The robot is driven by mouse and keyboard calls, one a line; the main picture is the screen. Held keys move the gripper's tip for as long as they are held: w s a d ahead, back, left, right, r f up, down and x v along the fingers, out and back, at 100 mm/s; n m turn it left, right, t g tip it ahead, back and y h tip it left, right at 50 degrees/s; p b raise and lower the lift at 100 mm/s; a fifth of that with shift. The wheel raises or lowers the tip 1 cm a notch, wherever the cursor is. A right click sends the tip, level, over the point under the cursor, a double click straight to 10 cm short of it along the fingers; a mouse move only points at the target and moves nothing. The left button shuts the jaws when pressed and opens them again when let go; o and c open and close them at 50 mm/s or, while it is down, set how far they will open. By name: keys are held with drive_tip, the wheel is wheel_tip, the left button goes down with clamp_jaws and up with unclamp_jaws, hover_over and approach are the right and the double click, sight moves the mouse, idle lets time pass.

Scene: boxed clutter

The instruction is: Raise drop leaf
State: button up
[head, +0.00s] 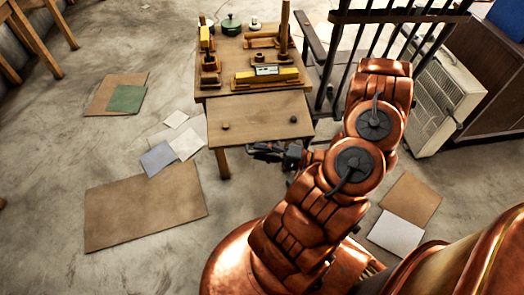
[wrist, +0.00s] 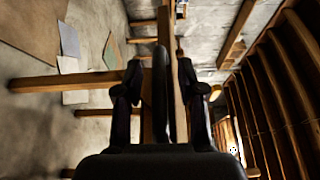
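The wooden drop leaf (head: 258,112) is a plain panel with two small dark knobs, at the near side of the wooden table (head: 205,90). It sits below the tabletop edge; its exact angle is hard to tell. My dark gripper (head: 262,150) is just below the leaf's near edge, towards its right end. In the wrist view my gripper (wrist: 158,75) has its two fingers apart, with a narrow dark upright shape and a wooden strip between them. I cannot tell whether the fingers touch the leaf.
Cardboard (head: 145,212) and papers (head: 158,158) lie on the floor at left.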

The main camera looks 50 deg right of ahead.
drive_tip(key=shift+s, duration=0.1)
drive_tip(key=v, duration=1.2)
drive_tip(key=shift+f, duration=0.15)
idle(0.7)
